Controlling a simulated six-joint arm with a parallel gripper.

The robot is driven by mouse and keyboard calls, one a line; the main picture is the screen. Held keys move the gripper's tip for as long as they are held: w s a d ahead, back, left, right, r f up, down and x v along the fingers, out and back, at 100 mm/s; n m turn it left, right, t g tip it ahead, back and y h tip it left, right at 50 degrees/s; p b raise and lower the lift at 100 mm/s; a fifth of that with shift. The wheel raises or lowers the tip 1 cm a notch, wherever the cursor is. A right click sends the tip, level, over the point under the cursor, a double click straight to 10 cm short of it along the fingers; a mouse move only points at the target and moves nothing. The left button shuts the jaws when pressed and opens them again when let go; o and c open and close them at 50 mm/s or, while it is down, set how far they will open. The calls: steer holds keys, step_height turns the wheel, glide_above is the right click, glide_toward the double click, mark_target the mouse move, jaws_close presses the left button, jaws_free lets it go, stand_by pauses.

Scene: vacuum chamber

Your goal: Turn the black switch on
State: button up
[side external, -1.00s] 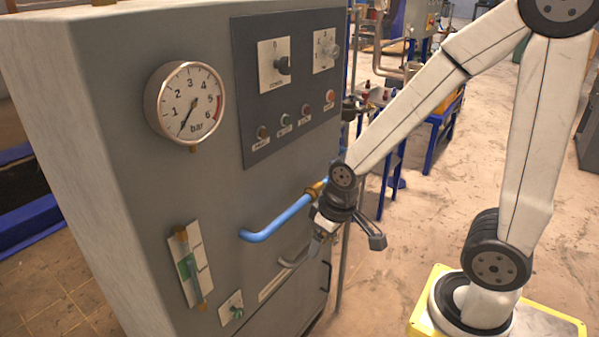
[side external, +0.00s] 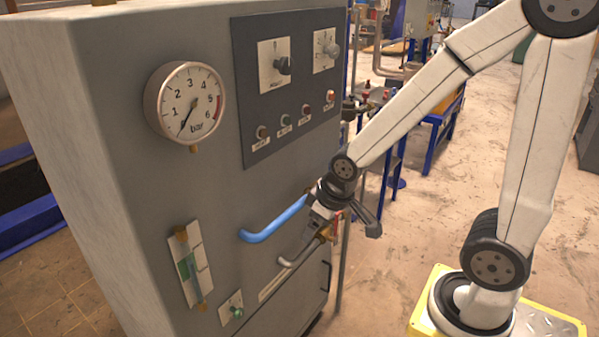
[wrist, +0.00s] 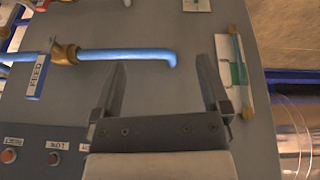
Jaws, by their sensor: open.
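The black switch (side external: 282,65) is a dark rotary knob on a pale plate, at the upper left of the dark control panel (side external: 250,110) on the grey cabinet. The plate's lettering is too small to read. My gripper (side external: 345,222) is below and to the right of the switch, well apart from it, in front of the cabinet by the blue pipe. It is open, with empty space between its fingers. In the wrist view my gripper (wrist: 162,66) points at the cabinet face near the blue pipe (wrist: 120,54). The switch is not visible there.
A grey knob (side external: 327,48) sits right of the switch, with several small buttons (side external: 284,121) below. A pressure gauge (side external: 186,103) is on the cabinet's left. Space before the panel looks clear.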

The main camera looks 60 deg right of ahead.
steer(key=w+d+r+n+t+h, duration=0.1)
steer(key=w+d+r+n+t, duration=0.25)
steer(key=w+d+r, duration=0.25)
steer(key=n+t+y, duration=0.1)
steer(key=n+t, duration=0.9)
steer(key=n, duration=0.4)
glide_toward(289, 66)
steer(key=w, duration=0.3)
steer(key=shift+f+m, duration=0.15)
steer(key=shift+m, duration=0.1)
steer(key=shift+w, duration=3.85)
steer(key=c, duration=1.3)
